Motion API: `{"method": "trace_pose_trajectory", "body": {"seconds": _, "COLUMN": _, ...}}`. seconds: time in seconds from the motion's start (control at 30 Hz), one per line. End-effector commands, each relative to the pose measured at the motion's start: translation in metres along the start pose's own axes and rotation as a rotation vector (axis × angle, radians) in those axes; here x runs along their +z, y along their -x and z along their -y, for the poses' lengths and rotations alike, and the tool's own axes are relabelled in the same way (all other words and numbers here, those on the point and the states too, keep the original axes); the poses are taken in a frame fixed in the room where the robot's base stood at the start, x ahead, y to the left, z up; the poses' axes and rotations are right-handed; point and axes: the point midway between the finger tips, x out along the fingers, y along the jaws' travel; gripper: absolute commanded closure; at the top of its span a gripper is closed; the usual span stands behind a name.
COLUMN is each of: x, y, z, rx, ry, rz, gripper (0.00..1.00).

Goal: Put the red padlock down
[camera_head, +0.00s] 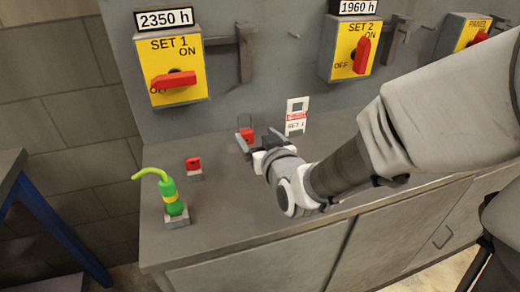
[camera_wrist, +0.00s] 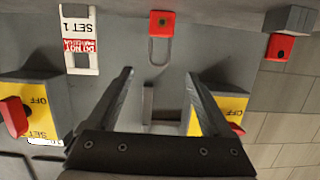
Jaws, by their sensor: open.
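The red padlock (camera_head: 247,134) appears to stand on the grey counter (camera_head: 235,205) near the back panel, its grey shackle upward. My gripper (camera_head: 259,139) is open and close to it. In the wrist view, the padlock (camera_wrist: 162,24) shows its red body and shackle just past the fingertips of my gripper (camera_wrist: 160,74), roughly in line with the gap. Nothing shows held between the fingers. The head view does not make clear whether a finger touches it.
A white SET 1 tag (camera_head: 296,116) stands right of the padlock. A small red item (camera_head: 193,163) on a grey block and a green bottle (camera_head: 170,196) with a curved spout are left. Yellow switch boxes (camera_head: 174,67) with red handles line the panel. The front counter is clear.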

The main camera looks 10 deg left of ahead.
Motion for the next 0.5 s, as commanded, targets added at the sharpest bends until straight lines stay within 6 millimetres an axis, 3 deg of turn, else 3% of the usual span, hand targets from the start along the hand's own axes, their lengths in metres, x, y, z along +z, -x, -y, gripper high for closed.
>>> {"method": "trace_pose_trajectory", "body": {"seconds": 0.5, "x": 0.004, "y": 0.013, "z": 0.000, "rx": 0.011, "ry": 0.006, "rz": 0.005, "gripper": 0.16}}
